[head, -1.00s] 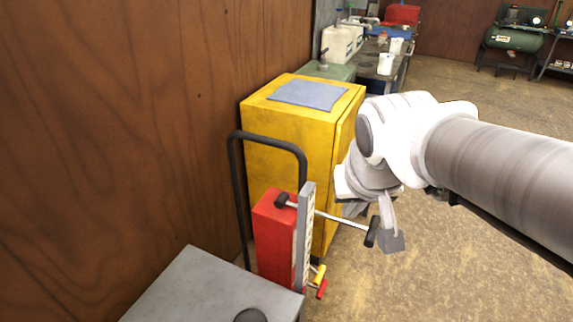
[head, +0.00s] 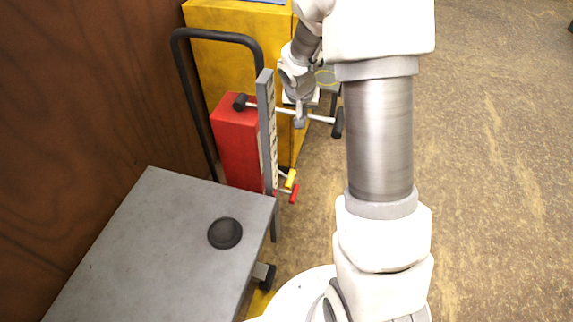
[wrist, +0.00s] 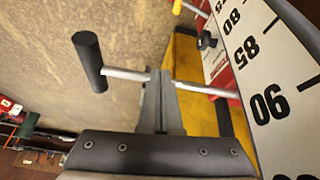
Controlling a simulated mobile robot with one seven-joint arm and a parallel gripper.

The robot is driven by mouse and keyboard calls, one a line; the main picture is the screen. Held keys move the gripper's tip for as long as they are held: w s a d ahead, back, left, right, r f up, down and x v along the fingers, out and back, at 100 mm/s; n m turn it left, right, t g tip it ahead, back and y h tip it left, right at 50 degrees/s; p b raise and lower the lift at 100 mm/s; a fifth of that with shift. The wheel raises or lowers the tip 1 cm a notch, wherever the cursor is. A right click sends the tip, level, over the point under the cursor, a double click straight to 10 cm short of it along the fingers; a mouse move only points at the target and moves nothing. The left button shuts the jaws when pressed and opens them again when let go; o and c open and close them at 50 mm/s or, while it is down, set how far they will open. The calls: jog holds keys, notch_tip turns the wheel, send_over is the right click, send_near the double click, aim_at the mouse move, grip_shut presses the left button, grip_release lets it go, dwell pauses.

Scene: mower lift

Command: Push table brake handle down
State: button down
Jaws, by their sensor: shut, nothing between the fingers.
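A thin metal bar with black end grips (head: 337,123) crosses the front of the lift's grey numbered post (head: 266,120). A yellow-gripped lever (head: 291,179) and a red-gripped lever (head: 294,194) stick out low on the lift. I cannot tell for sure which one is the table brake handle. My gripper (head: 299,122) is shut and empty, at the bar between post and right grip. In the wrist view, my fingertips (wrist: 160,78) cover part of the bar, with its black grip (wrist: 90,60) left of them. Whether they touch it is unclear.
The red lift body (head: 237,145) stands before a yellow cabinet (head: 222,55) and beside a black tube frame (head: 178,80). A grey table (head: 170,240) with a black disc (head: 225,233) is nearer. Open floor (head: 490,180) lies to the right.

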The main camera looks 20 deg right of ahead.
jog(key=b, duration=0.3)
send_over(296, 192)
jog(key=s, duration=0.3)
notch_tip(296, 192, down, 17)
notch_tip(296, 192, down, 12)
jog(key=s+m+g+y+b, duration=0.1)
jog(key=shift+a+m, duration=0.3)
jog(key=shift+a, duration=0.05)
jog(key=shift+r, duration=0.1)
jog(key=b+x, duration=0.1)
jog(key=x, duration=0.3)
jog(key=b+x, duration=0.1)
jog(key=x, duration=0.3)
jog(key=a+b+x, duration=0.1)
jog(key=x, duration=0.3)
jog(key=shift+s+f+b, duration=0.2)
jog(key=shift+f+b, duration=0.15)
jog(key=shift+w+a+f, duration=0.1)
jog(key=shift+a+f, duration=0.05)
jog(key=shift+f, duration=0.55)
jog(key=shift+f+y+b, duration=0.15)
jog(key=shift+y+b, duration=0.15)
jog(key=shift+b, duration=0.1)
